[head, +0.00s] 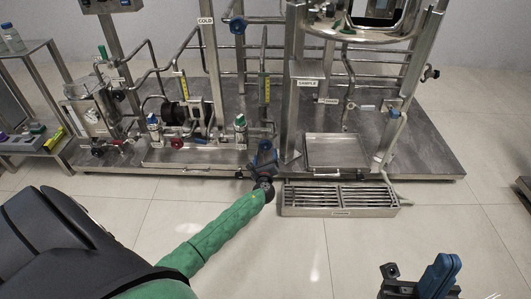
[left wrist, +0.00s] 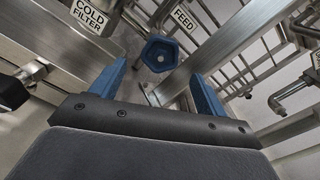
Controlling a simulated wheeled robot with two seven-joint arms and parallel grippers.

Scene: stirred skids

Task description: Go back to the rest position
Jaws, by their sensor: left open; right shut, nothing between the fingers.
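My left gripper (head: 264,154) is at the front edge of the steel skid, with my green-sleeved arm stretched out to it from the lower left. In the left wrist view its two blue fingers (left wrist: 158,72) are spread apart with nothing held between them. A blue, roughly five-sided knob (left wrist: 160,54) shows beyond and between the fingertips; the gripper is not closed on it. My right gripper (head: 443,264) is low at the right of the head view, over the floor, shut and empty, clear of the skid.
The skid base (head: 420,150) carries pipes, valves and a vessel (head: 365,28). A slatted drain tray (head: 340,197) lies right of my left gripper, with a pale hose (head: 398,185) beside it. A shelf (head: 30,150) stands at far left. The floor (head: 330,250) in front is clear.

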